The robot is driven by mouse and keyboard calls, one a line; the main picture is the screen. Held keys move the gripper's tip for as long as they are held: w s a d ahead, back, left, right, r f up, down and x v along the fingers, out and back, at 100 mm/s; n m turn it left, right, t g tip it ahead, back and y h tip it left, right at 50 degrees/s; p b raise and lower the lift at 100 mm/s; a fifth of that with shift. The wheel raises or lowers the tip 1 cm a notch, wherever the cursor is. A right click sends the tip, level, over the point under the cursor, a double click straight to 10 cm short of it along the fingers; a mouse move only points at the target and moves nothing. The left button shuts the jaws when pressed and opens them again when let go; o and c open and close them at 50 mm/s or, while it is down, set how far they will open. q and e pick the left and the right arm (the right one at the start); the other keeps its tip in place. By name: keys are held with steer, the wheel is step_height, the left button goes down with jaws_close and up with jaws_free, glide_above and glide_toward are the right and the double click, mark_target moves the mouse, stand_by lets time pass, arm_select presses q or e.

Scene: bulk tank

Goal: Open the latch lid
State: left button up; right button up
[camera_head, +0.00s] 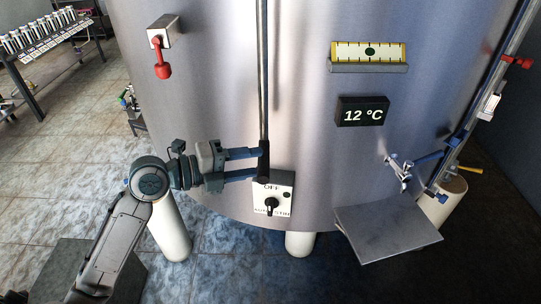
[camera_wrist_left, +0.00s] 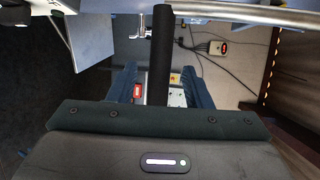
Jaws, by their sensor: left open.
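A thin vertical metal rod (camera_head: 263,70) runs down the front of the steel tank (camera_head: 215,100) and ends in a black grip (camera_head: 263,160). My left gripper (camera_head: 258,164) is open, its blue fingers reaching right to the grip. In the left wrist view, the black grip (camera_wrist_left: 163,50) stands between the spread fingers of my left gripper (camera_wrist_left: 162,88), with gaps on both sides. No lid that I can make out shows; the tank's top is outside the head view. My right gripper is not in view.
A switch box (camera_head: 272,194) with a black knob sits just below the grip. A red-handled valve (camera_head: 162,60), a 12 °C display (camera_head: 362,111) and a grey shelf (camera_head: 388,232) are on the tank. A rack of bottles (camera_head: 40,35) stands far left.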

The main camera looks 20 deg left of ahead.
mark_target(262, 158)
arm_select(q)
steer(key=p+x, duration=0.1)
steer(key=x, duration=0.2)
steer(key=shift+w+d+r+p, duration=0.1)
steer(key=shift+d+p, duration=0.05)
steer(key=shift+p, duration=0.15)
steer(key=shift+p+x, duration=0.4)
steer(key=shift+x, duration=0.75)
steer(key=shift+c, duration=0.3)
jaws_close()
